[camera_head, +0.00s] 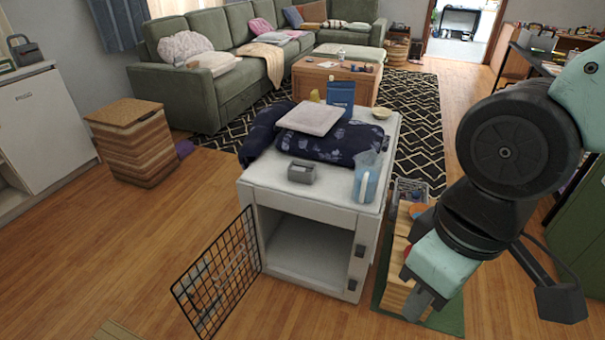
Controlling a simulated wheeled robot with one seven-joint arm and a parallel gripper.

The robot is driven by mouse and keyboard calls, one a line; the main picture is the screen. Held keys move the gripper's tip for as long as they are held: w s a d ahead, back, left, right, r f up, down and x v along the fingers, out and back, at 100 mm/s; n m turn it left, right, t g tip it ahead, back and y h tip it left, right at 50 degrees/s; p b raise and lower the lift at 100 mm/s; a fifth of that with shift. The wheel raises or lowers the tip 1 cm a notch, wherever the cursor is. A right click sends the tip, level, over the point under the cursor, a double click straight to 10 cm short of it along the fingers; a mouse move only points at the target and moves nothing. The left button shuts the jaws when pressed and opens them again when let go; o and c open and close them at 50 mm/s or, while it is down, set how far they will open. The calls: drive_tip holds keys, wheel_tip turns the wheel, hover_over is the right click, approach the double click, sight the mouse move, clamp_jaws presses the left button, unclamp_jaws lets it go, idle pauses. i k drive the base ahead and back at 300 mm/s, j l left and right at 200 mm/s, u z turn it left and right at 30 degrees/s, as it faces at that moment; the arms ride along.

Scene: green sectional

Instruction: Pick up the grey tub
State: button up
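A small grey tub (301,172) sits on the front part of the white top of a pet crate (270,180). It is in front of a dark blue patterned cloth bundle (333,143) and left of a clear blue pitcher (366,178). My gripper (422,303) hangs low at the right, apart from the tub and to the right of the crate. Its fingers point down and are partly hidden, so I cannot tell whether they are open or shut.
The crate's black wire door (218,277) stands open at the front left. A pale square cushion (311,118), a blue bag (341,94) and a yellow bowl (381,113) are farther back on the crate. The wooden floor at the left is clear, with a woven hamper (134,142) beyond.

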sight(297, 171)
drive_tip(key=k, duration=0.5)
drive_tip(key=k+j+z, duration=0.1)
drive_tip(key=z, duration=1)
drive_tip(key=j, duration=1.3)
drive_tip(key=k+j, duration=0.1)
drive_tip(key=j, duration=3.8)
drive_tip(key=k+j+z, duration=0.1)
drive_tip(key=j+z, duration=0.2)
drive_tip(key=j, duration=1.2)
drive_tip(key=i+j+z, duration=0.1)
drive_tip(key=j, duration=0.25)
drive_tip(key=i+j+z, duration=0.1)
drive_tip(key=i+j, duration=0.2)
drive_tip(key=i+j+z, duration=0.1)
drive_tip(key=j, duration=0.35)
drive_tip(key=i+j, duration=0.25)
drive_tip(key=j, duration=0.15)
drive_tip(key=l+z, duration=0.05)
